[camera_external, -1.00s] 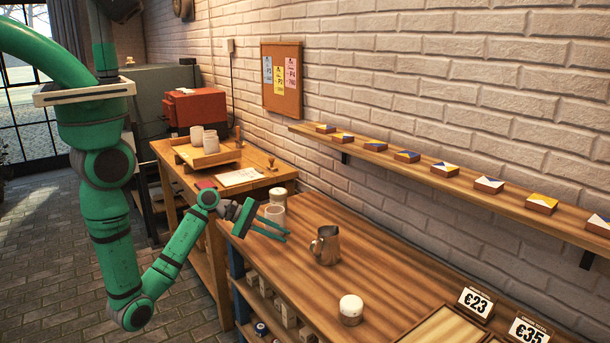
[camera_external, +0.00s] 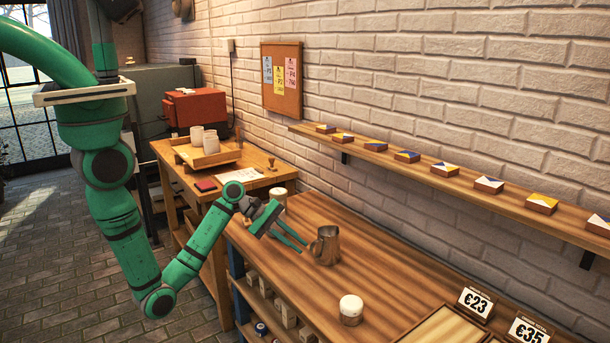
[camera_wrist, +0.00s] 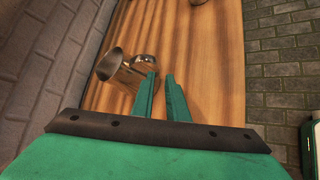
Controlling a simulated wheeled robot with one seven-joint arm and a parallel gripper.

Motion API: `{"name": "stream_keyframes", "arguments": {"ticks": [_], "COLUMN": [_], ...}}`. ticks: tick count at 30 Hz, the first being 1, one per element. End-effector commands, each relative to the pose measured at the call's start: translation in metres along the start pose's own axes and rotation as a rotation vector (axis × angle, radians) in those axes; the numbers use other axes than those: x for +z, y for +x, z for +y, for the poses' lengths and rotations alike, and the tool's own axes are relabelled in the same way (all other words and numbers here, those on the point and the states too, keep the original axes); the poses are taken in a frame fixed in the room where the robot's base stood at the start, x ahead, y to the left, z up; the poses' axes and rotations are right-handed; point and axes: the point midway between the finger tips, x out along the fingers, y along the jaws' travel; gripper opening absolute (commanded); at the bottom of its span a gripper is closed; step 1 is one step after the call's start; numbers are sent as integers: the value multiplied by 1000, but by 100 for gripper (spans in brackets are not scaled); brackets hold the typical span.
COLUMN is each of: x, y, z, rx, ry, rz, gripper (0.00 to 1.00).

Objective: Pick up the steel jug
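The steel jug (camera_external: 327,246) stands upright on the wooden workbench (camera_external: 385,275), with its handle on the side facing my gripper. My gripper (camera_external: 305,249) is open and empty, just left of the jug in the external view. In the wrist view the jug (camera_wrist: 125,72) lies just beyond and left of the two green fingertips (camera_wrist: 161,75), which have a gap between them. The handle shows close to the left fingertip; I cannot tell whether they touch.
A white-topped jar (camera_external: 351,310) stands on the bench in front of the jug. Cups behind my gripper are partly hidden. Price signs (camera_external: 477,302) stand at the right front. A wall shelf (camera_external: 410,165) with painted tiles runs above. The bench right of the jug is clear.

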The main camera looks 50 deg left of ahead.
Motion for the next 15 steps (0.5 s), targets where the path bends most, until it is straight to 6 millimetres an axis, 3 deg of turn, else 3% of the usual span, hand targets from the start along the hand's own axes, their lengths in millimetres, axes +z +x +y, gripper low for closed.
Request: {"name": "stream_keyframes", "arguments": {"ticks": [9, 15], "x": [3, 3], "y": [40, 44], "z": [2, 3], "rx": [-2, 1], "ry": [0, 1], "rz": [-1, 0], "gripper": [14, 14]}}
